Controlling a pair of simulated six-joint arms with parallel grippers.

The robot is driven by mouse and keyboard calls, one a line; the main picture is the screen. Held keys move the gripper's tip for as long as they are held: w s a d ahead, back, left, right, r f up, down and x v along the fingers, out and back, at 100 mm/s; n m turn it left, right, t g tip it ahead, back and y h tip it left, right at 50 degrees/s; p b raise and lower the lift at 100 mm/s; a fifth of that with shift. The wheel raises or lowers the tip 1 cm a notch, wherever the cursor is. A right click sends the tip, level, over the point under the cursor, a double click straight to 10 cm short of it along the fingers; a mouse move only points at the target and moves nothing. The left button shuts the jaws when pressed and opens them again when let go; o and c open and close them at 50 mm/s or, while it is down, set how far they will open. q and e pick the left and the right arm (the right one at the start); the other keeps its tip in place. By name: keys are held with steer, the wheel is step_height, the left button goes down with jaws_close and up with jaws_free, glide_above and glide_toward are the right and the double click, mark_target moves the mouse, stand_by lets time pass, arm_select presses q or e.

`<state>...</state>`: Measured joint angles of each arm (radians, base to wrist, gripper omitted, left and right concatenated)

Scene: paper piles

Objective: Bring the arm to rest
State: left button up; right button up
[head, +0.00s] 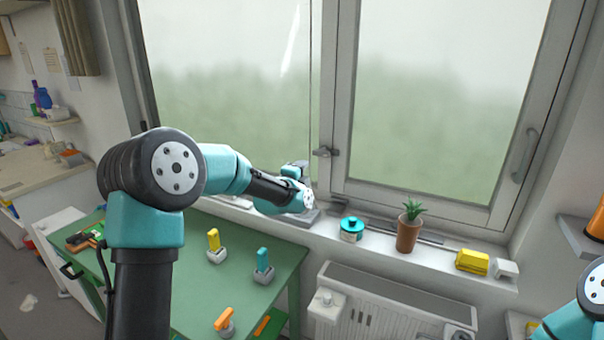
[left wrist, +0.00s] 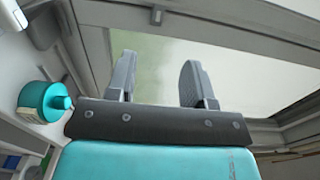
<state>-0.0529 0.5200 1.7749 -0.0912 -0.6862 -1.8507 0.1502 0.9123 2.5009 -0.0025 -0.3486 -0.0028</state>
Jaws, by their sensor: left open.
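My left arm rises at the left of the head view and bends right over the green table, toward the window. My left gripper (head: 297,170) is at its end, in front of the window and above the sill, small and partly hidden by the wrist. In the left wrist view its two grey fingers (left wrist: 157,76) stand well apart, with nothing between them but the window behind. Part of my right arm shows at the lower right edge of the head view; its gripper is out of frame.
A green table (head: 190,262) bears yellow, teal and orange pieces in grey bases. On the sill are a teal-lidded jar (head: 351,230), a potted plant (head: 409,228) and a yellow block (head: 472,262). A radiator (head: 385,300) stands below. The jar also shows in the left wrist view (left wrist: 42,101).

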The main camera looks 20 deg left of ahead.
arm_select(q)
steer(key=s+d+f+n+g, duration=0.1)
steer(key=s+f+n+g, duration=0.3)
steer(key=f, duration=0.6)
steer(key=s+d+f+n+g, duration=0.1)
steer(key=s+f+n, duration=0.3)
steer(key=f, duration=0.6)
steer(key=s+d+f+n+g, duration=0.1)
steer(key=s+f+n+g, duration=0.15)
steer(key=s+f, duration=0.6)
steer(key=s+d+f+n+g, duration=0.1)
steer(key=s+f+n+g, duration=0.3)
steer(key=s+f, duration=0.5)
steer(key=s+d+f+n+g+h, duration=0.1)
steer(key=s+d+f+n+g, duration=0.1)
steer(key=s+f+n+g, duration=0.3)
steer(key=s+f+n, duration=0.1)
steer(key=s+f, duration=0.3)
steer(key=s, duration=0.7)
steer(key=shift+s+n+h, duration=0.3)
steer(key=shift+s+n, duration=0.05)
